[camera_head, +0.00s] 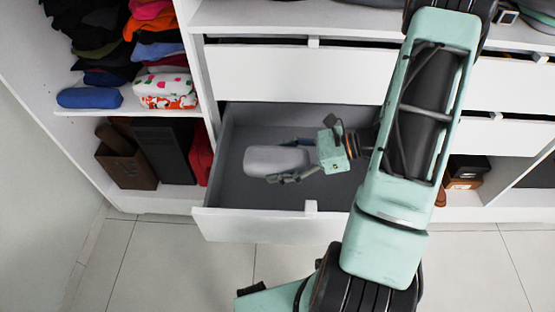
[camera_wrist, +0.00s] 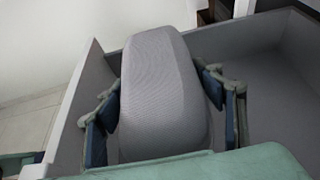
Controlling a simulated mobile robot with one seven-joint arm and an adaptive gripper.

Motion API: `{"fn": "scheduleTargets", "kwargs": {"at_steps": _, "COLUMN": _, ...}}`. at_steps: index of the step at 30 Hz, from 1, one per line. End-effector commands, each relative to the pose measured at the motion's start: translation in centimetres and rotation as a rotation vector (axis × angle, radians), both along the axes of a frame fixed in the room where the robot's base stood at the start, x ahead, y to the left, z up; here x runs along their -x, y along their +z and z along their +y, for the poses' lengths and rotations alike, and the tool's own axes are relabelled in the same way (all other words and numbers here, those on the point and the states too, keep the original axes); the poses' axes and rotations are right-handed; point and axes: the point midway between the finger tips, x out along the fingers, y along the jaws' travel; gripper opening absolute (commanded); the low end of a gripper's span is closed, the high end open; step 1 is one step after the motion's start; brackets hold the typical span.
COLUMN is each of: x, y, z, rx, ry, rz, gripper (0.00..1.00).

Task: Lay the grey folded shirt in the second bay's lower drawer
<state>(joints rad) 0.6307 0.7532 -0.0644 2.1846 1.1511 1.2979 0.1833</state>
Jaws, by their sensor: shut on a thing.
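The grey folded shirt (camera_head: 275,160) is a smooth, rounded grey bundle inside the open lower drawer (camera_head: 260,222) of the second bay. My gripper (camera_head: 287,161) is over the drawer and shut on the shirt. In the wrist view the shirt (camera_wrist: 163,90) lies between the two fingers (camera_wrist: 155,105), with the drawer's grey walls around it (camera_wrist: 85,95). I cannot tell whether its underside touches the drawer floor. My palm hides the near end of the shirt.
The shut upper drawer (camera_head: 300,72) is just above the open one. Folded clothes (camera_head: 110,35) and a brown box (camera_head: 127,165) fill the left bay. The drawer floor around the shirt looks empty. Tiled floor (camera_head: 170,265) lies in front.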

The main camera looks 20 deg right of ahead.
Motion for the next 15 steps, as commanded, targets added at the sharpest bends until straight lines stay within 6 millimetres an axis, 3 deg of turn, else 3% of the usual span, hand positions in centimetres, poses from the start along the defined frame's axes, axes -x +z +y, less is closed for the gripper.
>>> {"fn": "scheduleTargets", "kwargs": {"at_steps": 1, "x": 0.0, "y": -1.1, "z": 0.0, "rx": 0.0, "ry": 0.0, "rz": 0.0, "gripper": 0.36}}
{"fn": "scheduleTargets", "kwargs": {"at_steps": 15, "x": 0.0, "y": -6.8, "z": 0.0, "rx": 0.0, "ry": 0.0, "rz": 0.0, "gripper": 0.36}}
